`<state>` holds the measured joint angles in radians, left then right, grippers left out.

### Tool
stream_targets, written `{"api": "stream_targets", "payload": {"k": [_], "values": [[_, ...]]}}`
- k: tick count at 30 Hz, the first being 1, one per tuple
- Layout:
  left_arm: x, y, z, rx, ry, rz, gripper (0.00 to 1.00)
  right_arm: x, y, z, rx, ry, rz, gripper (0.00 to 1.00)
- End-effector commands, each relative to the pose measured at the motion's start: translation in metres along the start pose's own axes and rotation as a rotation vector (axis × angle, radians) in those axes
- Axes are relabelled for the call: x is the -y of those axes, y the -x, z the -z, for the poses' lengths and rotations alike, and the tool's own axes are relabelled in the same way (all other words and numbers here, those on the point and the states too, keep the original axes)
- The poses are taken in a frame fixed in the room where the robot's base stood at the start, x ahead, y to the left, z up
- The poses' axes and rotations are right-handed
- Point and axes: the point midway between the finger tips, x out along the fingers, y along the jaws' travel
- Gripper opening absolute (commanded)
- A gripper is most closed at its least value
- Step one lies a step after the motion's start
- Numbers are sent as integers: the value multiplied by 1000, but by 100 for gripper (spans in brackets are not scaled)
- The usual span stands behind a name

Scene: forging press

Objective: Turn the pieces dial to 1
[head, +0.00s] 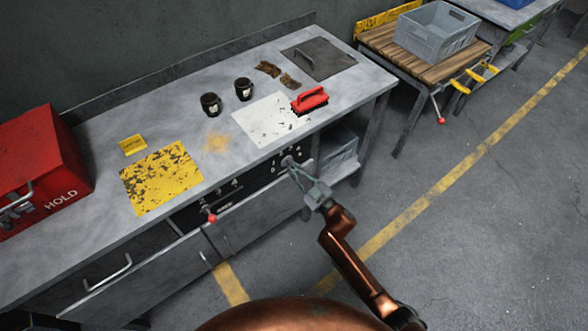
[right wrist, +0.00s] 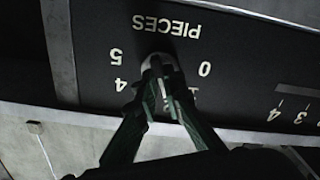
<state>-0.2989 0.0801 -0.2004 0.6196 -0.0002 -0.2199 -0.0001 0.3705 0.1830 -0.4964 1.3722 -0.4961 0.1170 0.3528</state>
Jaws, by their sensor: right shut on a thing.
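The pieces dial (right wrist: 157,60) is a pale round knob on a black panel, under the upside-down word PIECES in the right wrist view. Numbers such as 5, 4 and 0 show around it. My right gripper (right wrist: 160,80) is shut on the dial, its fingers covering most of the knob and part of the scale. I cannot tell where the dial points. In the head view my right gripper (head: 290,164) reaches the black panel (head: 255,177) on the bench front. My left gripper is not in view.
Above the panel is the grey bench top (head: 225,105) with two dark mugs (head: 211,104), a red brush (head: 309,99) and a yellow worn plate (head: 161,178). A red-tipped lever (head: 211,218) sticks out left of my gripper. A red HOLD box (head: 45,160) stands far left. Floor at right is clear.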

Motion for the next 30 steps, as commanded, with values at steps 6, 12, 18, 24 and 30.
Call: {"api": "stream_targets", "payload": {"k": [6,12,18,24,30], "values": [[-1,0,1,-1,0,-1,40,1,0,-2,2,204,1,0],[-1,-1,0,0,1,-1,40,1,0,-2,2,373,1,0],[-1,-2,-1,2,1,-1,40,1,0,-2,2,507,2,0],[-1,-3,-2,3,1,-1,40,2,1,-2,2,591,2,0],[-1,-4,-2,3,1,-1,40,2,1,-2,2,630,3,0]]}}
